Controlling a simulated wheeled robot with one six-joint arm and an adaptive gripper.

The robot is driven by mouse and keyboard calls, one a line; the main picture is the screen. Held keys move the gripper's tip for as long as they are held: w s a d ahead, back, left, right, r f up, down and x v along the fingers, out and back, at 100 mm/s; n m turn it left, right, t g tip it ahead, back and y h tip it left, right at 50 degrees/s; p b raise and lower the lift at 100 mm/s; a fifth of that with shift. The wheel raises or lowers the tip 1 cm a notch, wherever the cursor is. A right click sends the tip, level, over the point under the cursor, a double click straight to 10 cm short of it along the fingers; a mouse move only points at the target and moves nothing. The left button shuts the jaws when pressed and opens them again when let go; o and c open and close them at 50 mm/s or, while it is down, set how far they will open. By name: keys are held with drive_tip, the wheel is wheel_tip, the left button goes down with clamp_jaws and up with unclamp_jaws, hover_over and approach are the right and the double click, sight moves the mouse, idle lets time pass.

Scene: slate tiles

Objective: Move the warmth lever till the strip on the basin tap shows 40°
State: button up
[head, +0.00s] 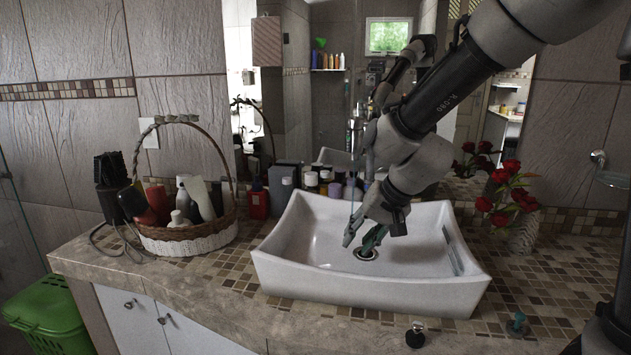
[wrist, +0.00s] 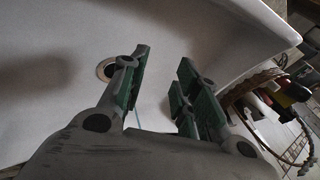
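The white basin (head: 370,290) stands on the counter, with its drain (head: 367,255) in the floor. My gripper (head: 358,244) hangs over the basin, fingers pointing down, above the drain. In the wrist view my gripper (wrist: 163,60) has its green-padded fingers apart, with nothing between them; the basin (wrist: 50,85) and drain (wrist: 105,69) lie beyond. A thin pale-blue vertical line (head: 352,170) shows beside my arm; I cannot tell what it is. I cannot make out the tap body, warmth lever or strip reading; my arm covers much of the area behind the basin.
A wicker basket (head: 188,240) of toiletries stands left of the basin, with several bottles (head: 322,182) behind it. Red flowers (head: 508,195) stand at the right. Small knob-like pieces, one dark (head: 415,335) and one teal (head: 516,322), sit near the counter's front edge.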

drive_tip(key=s+d+r+h, duration=0.1)
drive_tip(key=s+d+r, duration=0.2)
drive_tip(key=s+d, duration=0.4)
drive_tip(key=s+d+r+n+h, duration=0.1)
drive_tip(key=s+d+r, duration=0.3)
drive_tip(key=d, duration=0.6)
drive_tip(key=s+d+r+h, duration=0.2)
drive_tip(key=s+d+r, duration=0.2)
drive_tip(key=s+d, duration=0.5)
drive_tip(key=shift+s+d+h, duration=0.2)
drive_tip(key=shift+s+h, duration=0.1)
drive_tip(key=shift+s, duration=0.05)
